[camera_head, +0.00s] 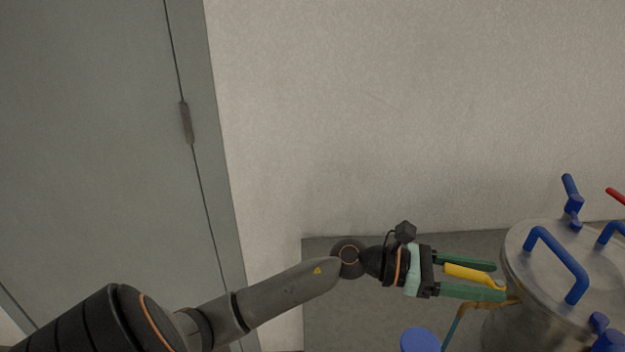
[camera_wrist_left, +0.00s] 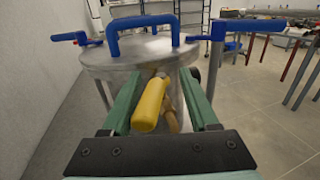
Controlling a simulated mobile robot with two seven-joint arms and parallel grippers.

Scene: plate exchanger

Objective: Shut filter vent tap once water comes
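The vent tap's yellow lever (camera_head: 467,273) sticks out from the side of the metal filter vessel (camera_head: 525,262), above a thin brownish bent pipe (camera_head: 462,318). My left gripper (camera_head: 502,281) reaches in from the left, its green fingers on either side of the lever. In the left wrist view the lever (camera_wrist_left: 149,106) lies between the fingers (camera_wrist_left: 160,95), nearer the left one, with a clear gap to the right one. The gripper is open around it. The brass-coloured tap body (camera_wrist_left: 171,118) is partly hidden behind the lever. I cannot make out any water. My right gripper is out of view.
The vessel lid carries a blue loop handle (camera_head: 560,262) and blue clamp levers (camera_head: 571,198). A red handle (camera_head: 615,196) shows at the right edge. A blue round part (camera_head: 420,341) is below my gripper. A plain wall (camera_head: 400,110) stands behind.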

